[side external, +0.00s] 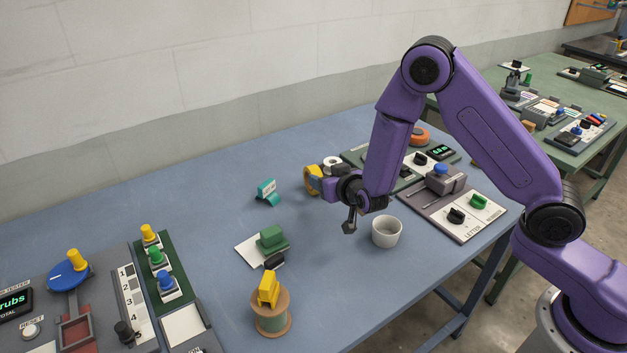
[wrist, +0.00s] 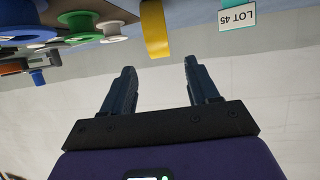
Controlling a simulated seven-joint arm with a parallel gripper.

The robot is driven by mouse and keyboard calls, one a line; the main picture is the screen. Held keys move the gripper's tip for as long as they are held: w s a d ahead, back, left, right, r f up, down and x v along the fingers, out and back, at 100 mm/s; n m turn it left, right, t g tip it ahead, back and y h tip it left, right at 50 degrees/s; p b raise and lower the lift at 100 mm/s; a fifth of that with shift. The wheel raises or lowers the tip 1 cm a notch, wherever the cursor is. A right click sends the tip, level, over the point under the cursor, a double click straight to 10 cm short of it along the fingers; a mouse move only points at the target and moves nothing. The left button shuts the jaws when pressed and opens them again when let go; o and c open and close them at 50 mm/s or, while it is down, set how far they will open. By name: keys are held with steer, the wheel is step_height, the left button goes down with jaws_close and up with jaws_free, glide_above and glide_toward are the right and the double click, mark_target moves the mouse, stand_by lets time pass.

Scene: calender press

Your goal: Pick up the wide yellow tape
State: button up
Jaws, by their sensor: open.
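The wide yellow tape (side external: 312,180) stands on the blue table near its middle back, partly hidden behind my gripper in the side view. In the wrist view the yellow tape (wrist: 155,28) shows at the top, beyond the gap between my fingers and cut by the frame edge. My gripper (side external: 348,222) is above the table, just right of the tape in the side view. In the wrist view my gripper (wrist: 159,68) is open, with two dark fingers apart and nothing between them.
A teal lot card (side external: 267,193) stands left of the tape, and a white roll (side external: 332,162) is just behind it. A white cup (side external: 386,232) stands at the front right. A spool with a yellow piece on top (side external: 268,290) is nearer the front. Control panels flank the table.

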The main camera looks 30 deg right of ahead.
mark_target(311, 169)
steer(key=shift+x, duration=5.2)
steer(key=shift+r, duration=0.1)
steer(key=c, duration=1.1)
